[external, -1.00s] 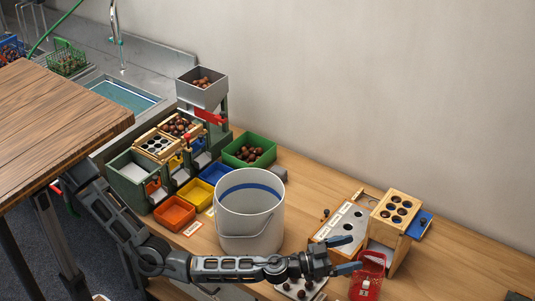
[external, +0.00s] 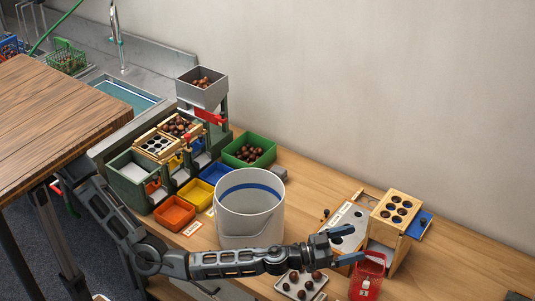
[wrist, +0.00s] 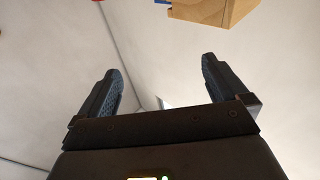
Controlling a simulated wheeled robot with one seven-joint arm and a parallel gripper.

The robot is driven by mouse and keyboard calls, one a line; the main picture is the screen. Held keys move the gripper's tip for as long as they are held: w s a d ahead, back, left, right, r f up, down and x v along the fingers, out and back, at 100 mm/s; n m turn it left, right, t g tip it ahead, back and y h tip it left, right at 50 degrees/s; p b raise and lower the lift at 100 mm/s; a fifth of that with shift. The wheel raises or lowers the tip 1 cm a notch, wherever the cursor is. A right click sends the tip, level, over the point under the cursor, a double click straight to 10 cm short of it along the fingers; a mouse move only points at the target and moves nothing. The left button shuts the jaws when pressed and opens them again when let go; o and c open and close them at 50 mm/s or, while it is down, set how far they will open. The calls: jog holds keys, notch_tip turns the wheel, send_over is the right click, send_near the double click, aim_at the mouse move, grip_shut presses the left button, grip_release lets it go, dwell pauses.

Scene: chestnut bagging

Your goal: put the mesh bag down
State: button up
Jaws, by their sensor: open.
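The red mesh bag (external: 367,279) stands upright on the wooden counter near the front right, with a pale label on its front. My gripper (external: 347,244) is open, just to the left of and above the bag's top. Its lower finger is close to the bag's rim; I cannot tell whether they touch. In the wrist view my gripper (wrist: 160,80) shows two spread fingers with nothing between them, and the bag is not visible there.
A white bucket (external: 250,225) is to the left. A tray of chestnuts (external: 302,295) lies below my arm. The counter to the right is mostly clear.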

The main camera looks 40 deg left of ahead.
notch_tip(320, 180, up, 3)
jog(key=n+g+h+b, duration=0.3)
jog(key=n+g+b, duration=0.75)
jog(key=n, duration=1.95)
send_over(366, 262)
jog(key=s+d+b, duration=0.1)
jog(key=s+b, duration=0.2)
jog(key=s, duration=0.1)
jog(key=shift+s+d+f+t, duration=0.1)
jog(key=shift+f+t, duration=0.5)
jog(key=shift+f, duration=2.1)
jog(key=shift+d+f+t, duration=0.1)
jog(key=shift+f+t, duration=0.45)
jog(key=shift+f, duration=2.1)
